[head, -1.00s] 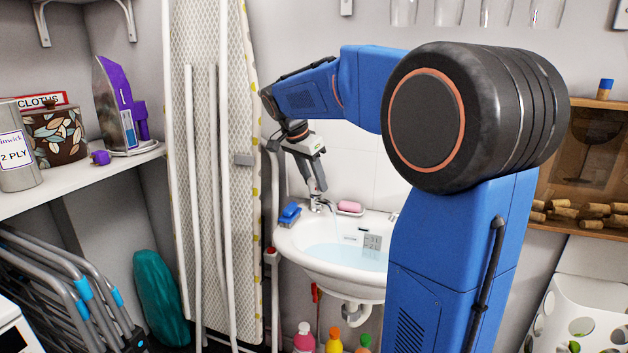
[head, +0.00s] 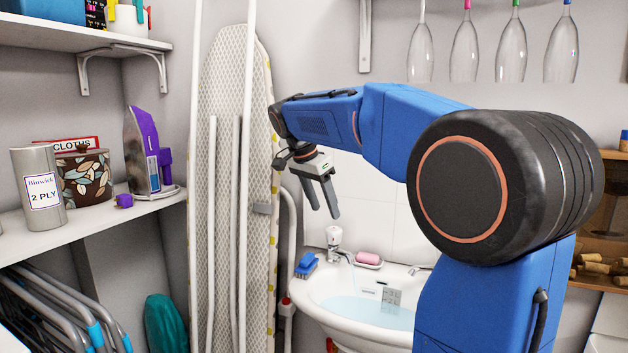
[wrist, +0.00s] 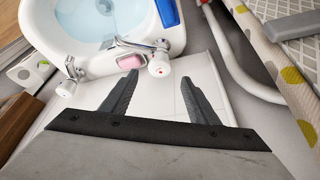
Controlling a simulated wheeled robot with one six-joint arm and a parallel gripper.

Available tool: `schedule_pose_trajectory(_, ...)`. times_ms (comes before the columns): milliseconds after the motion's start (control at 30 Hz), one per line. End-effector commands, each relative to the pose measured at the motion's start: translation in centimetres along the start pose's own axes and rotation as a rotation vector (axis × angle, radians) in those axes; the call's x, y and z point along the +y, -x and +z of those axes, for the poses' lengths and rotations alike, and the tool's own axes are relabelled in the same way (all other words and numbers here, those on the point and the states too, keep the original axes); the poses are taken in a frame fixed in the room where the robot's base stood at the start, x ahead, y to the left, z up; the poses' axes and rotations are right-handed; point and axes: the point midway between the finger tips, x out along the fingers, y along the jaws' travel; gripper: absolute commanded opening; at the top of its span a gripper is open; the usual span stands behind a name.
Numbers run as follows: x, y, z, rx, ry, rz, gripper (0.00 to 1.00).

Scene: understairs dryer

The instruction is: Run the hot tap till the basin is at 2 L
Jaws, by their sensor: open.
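The white basin (head: 325,305) is on the wall and holds pale blue water (head: 365,311). The hot tap (head: 334,238) stands at its back left rim; its knob shows a red dot in the wrist view (wrist: 159,66). A thin stream seems to fall from its spout. A small grey gauge plate (head: 391,297) stands in the water; its marks are too small to read. My gripper (head: 322,205) is open and empty, above the hot tap and apart from it. Its spread fingers also show in the wrist view (wrist: 160,85). The second tap (wrist: 67,88) is partly hidden by my arm in the head view.
A pink soap (head: 369,258) lies between the taps, and a blue brush (head: 306,264) sits on the left rim. Glasses (head: 465,50) hang above at right.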

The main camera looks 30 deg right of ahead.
Motion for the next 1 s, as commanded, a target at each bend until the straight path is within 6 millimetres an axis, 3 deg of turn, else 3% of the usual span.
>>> schedule_pose_trajectory(200,-0.1,4.4,0.0,0.0,0.001,-0.002,0.55)
schedule_pose_trajectory(433,-0.1,7.5,0.0,0.0,0.0,-0.001,0.55)
schedule_pose_trajectory(633,0.0,8.5,0.0,0.0,0.001,0.0,0.55)
schedule_pose_trajectory(1000,0.0,8.6,0.0,0.0,0.0,0.0,0.55)
